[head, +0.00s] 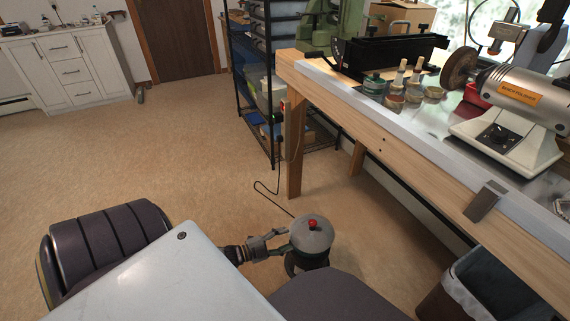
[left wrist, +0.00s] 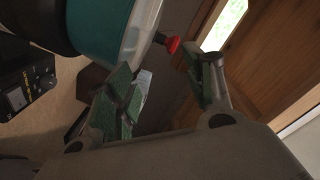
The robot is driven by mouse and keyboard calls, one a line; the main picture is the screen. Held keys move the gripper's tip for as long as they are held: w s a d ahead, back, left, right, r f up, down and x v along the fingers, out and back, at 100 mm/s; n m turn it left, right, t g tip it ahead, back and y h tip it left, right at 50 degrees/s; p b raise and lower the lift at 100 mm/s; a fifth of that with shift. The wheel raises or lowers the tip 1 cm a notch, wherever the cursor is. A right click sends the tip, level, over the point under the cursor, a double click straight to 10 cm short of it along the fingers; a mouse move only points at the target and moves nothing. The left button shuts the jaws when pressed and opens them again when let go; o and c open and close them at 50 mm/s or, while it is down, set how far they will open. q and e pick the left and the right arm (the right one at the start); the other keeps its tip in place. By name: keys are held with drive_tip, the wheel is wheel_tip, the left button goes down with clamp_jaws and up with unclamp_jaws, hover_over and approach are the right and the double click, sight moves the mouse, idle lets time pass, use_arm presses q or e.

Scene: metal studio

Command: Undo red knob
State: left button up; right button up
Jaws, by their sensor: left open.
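The red knob (head: 312,224) sits on top of a round grey body (head: 312,238) near the bottom middle of the head view. In the left wrist view the red knob (left wrist: 174,45) stands on a short dark stem beside a teal and white rounded body (left wrist: 105,30). My left gripper (head: 279,243) is just left of the round body in the head view, fingers pointing towards it. In the left wrist view the gripper (left wrist: 166,92) is open, its green-padded fingers apart, with the knob beyond the gap and not touched. My right gripper does not show.
A wooden workbench (head: 400,165) with a grinder (head: 515,100) runs along the right. A waste bin (head: 490,285) stands below it. A black shelf rack (head: 255,80) is behind. A pale flat panel (head: 180,265) fills the lower left. Open floor (head: 150,150) lies to the left.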

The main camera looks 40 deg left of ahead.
use_arm(q)
drive_tip(key=shift+s+d+f+m+g+h, duration=0.15)
drive_tip(key=shift+d+m+h, duration=0.1)
drive_tip(key=shift+m, duration=0.9)
drive_tip(key=shift+d+f+m+g+h, duration=0.1)
drive_tip(key=shift+d+m+g+h, duration=0.1)
drive_tip(key=shift+m, duration=1)
drive_tip(key=shift+s+d+f+m+g+h, duration=0.15)
drive_tip(key=shift+d+m, duration=0.1)
drive_tip(key=shift+m, duration=0.9)
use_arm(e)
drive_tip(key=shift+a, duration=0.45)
use_arm(q)
drive_tip(key=shift+a+r+p, duration=0.1)
drive_tip(key=shift+r+p, duration=0.05)
drive_tip(key=shift+p, duration=0.45)
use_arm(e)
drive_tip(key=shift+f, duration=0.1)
